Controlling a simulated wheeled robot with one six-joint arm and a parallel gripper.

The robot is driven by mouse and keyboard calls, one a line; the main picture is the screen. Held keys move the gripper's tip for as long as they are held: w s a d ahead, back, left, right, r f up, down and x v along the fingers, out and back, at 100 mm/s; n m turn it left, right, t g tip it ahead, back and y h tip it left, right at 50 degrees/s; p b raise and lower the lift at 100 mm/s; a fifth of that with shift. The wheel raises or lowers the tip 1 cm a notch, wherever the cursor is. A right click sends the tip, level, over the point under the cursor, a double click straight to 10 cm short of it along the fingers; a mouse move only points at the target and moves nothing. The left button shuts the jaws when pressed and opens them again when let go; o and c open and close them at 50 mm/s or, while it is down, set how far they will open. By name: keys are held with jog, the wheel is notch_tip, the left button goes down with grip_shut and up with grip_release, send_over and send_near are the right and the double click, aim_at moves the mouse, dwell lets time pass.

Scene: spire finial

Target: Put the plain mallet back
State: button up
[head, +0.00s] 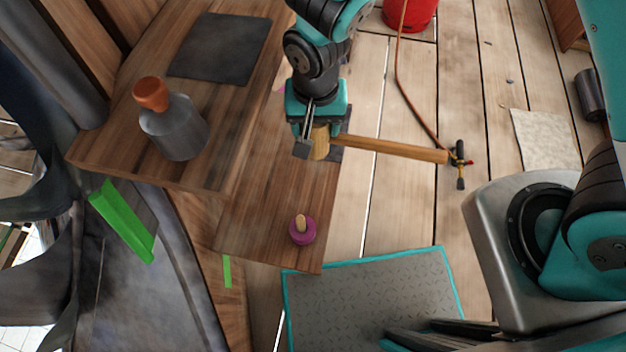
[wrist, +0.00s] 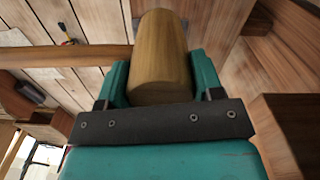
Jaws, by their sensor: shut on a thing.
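The plain mallet has a wooden head and a long wooden handle (head: 395,148). My gripper (head: 318,135) is shut on the mallet head (head: 319,143), and the handle sticks out to the right past the bench edge. In the wrist view the round mallet head (wrist: 160,60) sits between the jaws, with the handle (wrist: 60,57) running left. The mallet is over the lower wooden bench (head: 270,220), near its right edge; I cannot tell whether it touches. A dark grey patch (head: 336,154) shows on the bench beside the mallet head, partly hidden.
A grey bottle with an orange cap (head: 175,128) and a dark mat (head: 222,48) are on the higher bench top. A purple round thing with a wooden peg (head: 302,231) stands on the lower bench. A red bucket (head: 408,14) and a hose lie on the plank floor.

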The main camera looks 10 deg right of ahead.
aim_at(313, 154)
jog(key=shift+s+a+f, duration=0.15)
jog(key=shift+a+f, duration=0.05)
jog(key=shift+f, duration=0.2)
notch_tip(313, 154, down, 10)
jog(key=shift+r+b, duration=0.2)
jog(key=shift+b, duration=1)
jog(key=shift+f, duration=0.15)
jog(key=o, duration=1.4)
